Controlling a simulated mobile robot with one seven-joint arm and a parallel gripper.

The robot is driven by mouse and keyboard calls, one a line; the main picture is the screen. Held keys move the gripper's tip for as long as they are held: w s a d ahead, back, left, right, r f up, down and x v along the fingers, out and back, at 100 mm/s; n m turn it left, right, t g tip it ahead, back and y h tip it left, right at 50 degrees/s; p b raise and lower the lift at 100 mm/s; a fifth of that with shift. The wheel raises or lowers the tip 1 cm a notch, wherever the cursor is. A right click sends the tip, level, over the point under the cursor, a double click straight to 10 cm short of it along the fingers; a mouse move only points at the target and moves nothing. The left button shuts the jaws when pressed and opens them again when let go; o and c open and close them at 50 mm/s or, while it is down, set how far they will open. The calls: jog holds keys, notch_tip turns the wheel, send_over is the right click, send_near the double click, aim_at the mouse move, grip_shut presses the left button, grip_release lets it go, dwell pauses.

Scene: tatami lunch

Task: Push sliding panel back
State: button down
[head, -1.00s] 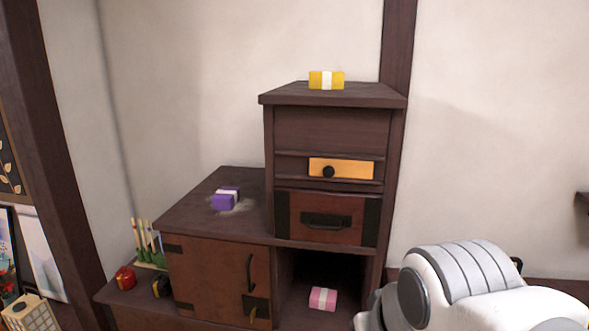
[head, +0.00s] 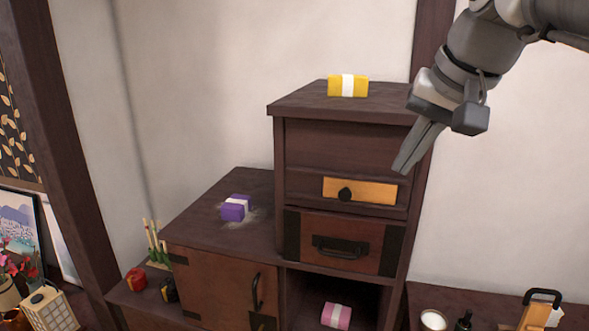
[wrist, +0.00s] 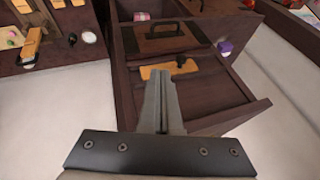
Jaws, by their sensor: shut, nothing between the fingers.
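The sliding panel (head: 360,190), a light orange-wood strip with a round black knob (head: 345,194), sits in a slot in the front of the dark wooden cabinet (head: 345,141). The panel lies toward the right part of the slot, with a dark gap at its left. It also shows in the wrist view (wrist: 152,71), where the picture is turned over and the knob (wrist: 186,66) is at its right. My gripper (head: 402,166) is shut and empty, pointing down in front of the cabinet's right side. In the wrist view its fingertips (wrist: 162,76) overlap the panel; contact cannot be told.
A yellow package (head: 348,86) lies on the cabinet top. A purple package (head: 237,208) lies on the lower top at left. A handled drawer (head: 341,243) is below the panel, above an open niche with a pink package (head: 336,316). Items stand on the low right surface, including a white cup (head: 433,320).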

jog(key=shift+w+d+r, duration=0.25)
jog(key=shift+w+r, duration=0.3)
jog(key=shift+w+d+r, duration=0.25)
jog(key=shift+w+r, duration=0.25)
jog(key=shift+r, duration=0.05)
send_near(361, 185)
jog(key=f, duration=0.3)
jog(key=s+f, duration=0.1)
jog(key=shift+d+f, duration=0.25)
jog(key=shift+d, duration=0.1)
jog(key=w+a+f, duration=0.2)
jog(key=a, duration=0.1)
jog(key=shift+a+f+p, duration=0.15)
jog(key=shift+f+p, duration=0.05)
jog(key=shift+p, duration=0.2)
